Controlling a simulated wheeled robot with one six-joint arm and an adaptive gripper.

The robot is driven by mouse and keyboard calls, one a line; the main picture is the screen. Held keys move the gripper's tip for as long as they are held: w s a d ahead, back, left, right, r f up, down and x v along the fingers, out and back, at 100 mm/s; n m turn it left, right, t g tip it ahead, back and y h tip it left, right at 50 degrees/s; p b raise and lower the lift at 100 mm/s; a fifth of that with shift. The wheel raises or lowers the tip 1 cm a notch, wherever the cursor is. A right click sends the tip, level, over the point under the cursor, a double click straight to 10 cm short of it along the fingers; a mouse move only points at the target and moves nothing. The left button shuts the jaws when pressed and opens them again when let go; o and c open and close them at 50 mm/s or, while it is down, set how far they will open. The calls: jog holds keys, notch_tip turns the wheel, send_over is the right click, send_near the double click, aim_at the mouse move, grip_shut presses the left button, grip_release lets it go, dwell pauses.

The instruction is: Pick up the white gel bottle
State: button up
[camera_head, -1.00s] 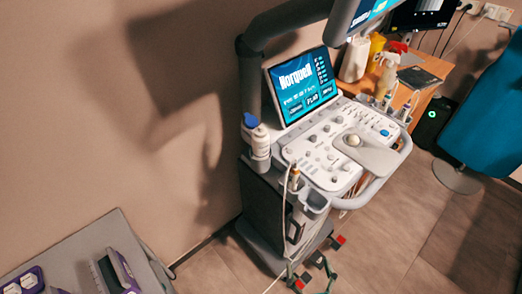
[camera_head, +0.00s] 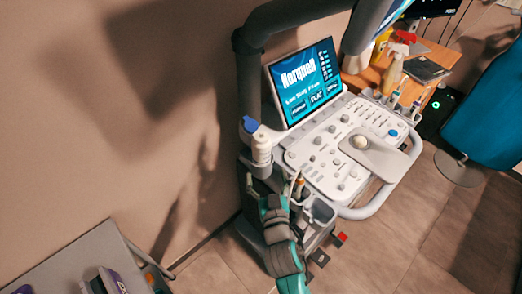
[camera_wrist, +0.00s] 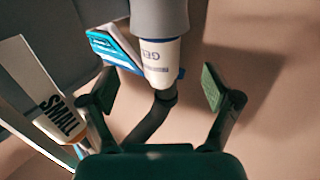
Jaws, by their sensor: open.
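The white gel bottle (camera_head: 261,146) has a blue cap and stands in a holder on the left side of the ultrasound cart, beside its screen. In the wrist view the bottle (camera_wrist: 160,62) appears upside down with "GEL" lettering, its other end inside a grey cup-shaped holder (camera_wrist: 160,16). My gripper (camera_wrist: 158,88) is open and empty, its dark green fingers to either side of the bottle in the picture. I cannot tell how far the bottle is from the fingers. In the head view my gripper (camera_head: 272,206) is below the bottle, in front of the cart.
The cart's control panel (camera_head: 345,150) and tilted screen (camera_head: 305,82) are right of the bottle. A monitor arm (camera_head: 290,22) arches above. The wall (camera_head: 120,130) is open on the left.

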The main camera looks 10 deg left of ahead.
aim_at(263, 160)
jog(key=x, duration=0.9)
jog(key=shift+s, duration=0.1)
jog(key=c, duration=1.4)
